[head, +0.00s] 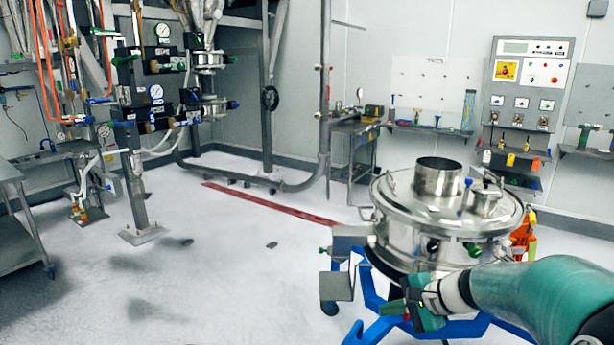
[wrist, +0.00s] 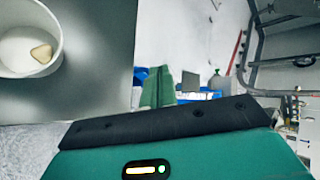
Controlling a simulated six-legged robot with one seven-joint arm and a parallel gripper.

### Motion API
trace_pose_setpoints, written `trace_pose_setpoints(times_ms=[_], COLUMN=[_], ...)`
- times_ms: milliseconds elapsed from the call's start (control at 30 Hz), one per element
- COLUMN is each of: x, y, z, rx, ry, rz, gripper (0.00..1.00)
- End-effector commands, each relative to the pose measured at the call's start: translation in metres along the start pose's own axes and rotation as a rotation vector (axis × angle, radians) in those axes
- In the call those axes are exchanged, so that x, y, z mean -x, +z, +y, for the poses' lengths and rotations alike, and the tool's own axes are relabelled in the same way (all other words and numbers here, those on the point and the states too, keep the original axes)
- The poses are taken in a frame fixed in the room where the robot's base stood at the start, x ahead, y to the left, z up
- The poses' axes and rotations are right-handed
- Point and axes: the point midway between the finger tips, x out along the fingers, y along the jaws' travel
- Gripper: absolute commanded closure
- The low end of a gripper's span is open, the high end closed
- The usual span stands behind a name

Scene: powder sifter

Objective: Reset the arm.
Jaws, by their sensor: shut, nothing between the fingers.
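My arm (head: 540,292) is teal and reaches in from the lower right of the head view. My gripper (head: 390,308) is at its left end, in front of the blue frame under the steel sifter (head: 440,215). The gripper is shut and holds nothing. In the wrist view the green fingers of my gripper (wrist: 157,88) show near the middle, beyond the dark edge of my wrist.
The sifter stands on a blue wheeled frame (head: 375,298). The wrist view shows a white container (wrist: 58,62) with a beige piece (wrist: 41,53) on a grey surface (wrist: 100,45). Pipework (head: 135,140) stands at the left. The floor (head: 220,270) left of the sifter is mostly clear.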

Motion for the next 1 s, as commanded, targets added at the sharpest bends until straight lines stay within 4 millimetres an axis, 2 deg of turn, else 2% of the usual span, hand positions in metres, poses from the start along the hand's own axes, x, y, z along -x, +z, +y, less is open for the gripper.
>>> trace_pose_setpoints(times_ms=[33,200,500,800,1000], x=[0.004,0.020,0.057,0.100,0.123], y=[0.018,0.064,0.127,0.164,0.175], z=[0.002,0.019,0.055,0.094,0.115], rx=[0.064,0.270,0.629,0.972,1.153], ry=[0.038,0.172,0.374,0.537,0.611], rz=[0.011,0.050,0.138,0.248,0.320], gripper=[1.00,1.00,1.00,1.00,1.00])
